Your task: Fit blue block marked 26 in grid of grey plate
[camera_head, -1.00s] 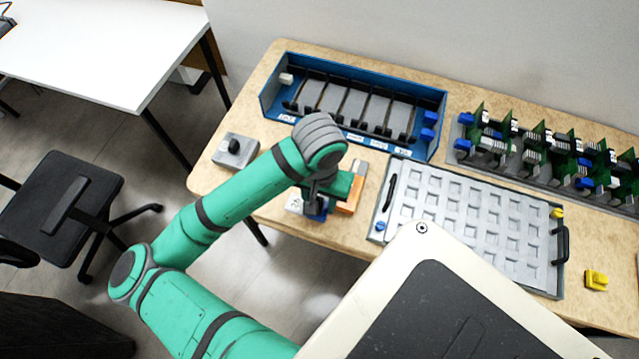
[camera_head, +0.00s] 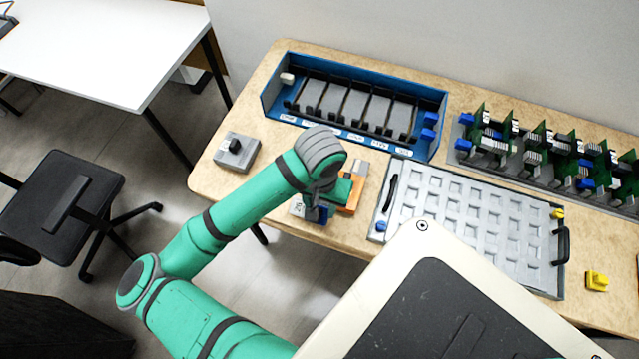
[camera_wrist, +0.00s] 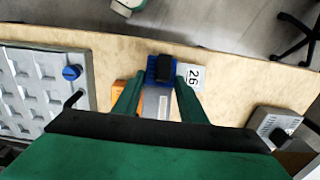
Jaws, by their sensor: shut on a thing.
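The blue block (camera_wrist: 160,68) with a black middle sits between the two green fingers of my gripper (camera_wrist: 160,88) in the wrist view. A white label marked 26 (camera_wrist: 194,77) shows at its right side. In the head view my gripper (camera_head: 318,203) is near the table's front edge, shut on the block (camera_head: 318,215), which is partly hidden by the hand. I cannot tell whether the block touches the table. The grey plate (camera_head: 398,203) with its grid of square pockets lies to the right of my gripper. In the wrist view the plate (camera_wrist: 85,101) is at left.
An orange-and-grey piece (camera_head: 355,190) lies close to my gripper. A blue rack (camera_head: 436,97) stands behind, and a row of green circuit boards (camera_head: 550,150) at back right. A grey box with a black knob (camera_head: 236,152) is at left. A yellow block (camera_head: 596,281) lies at right.

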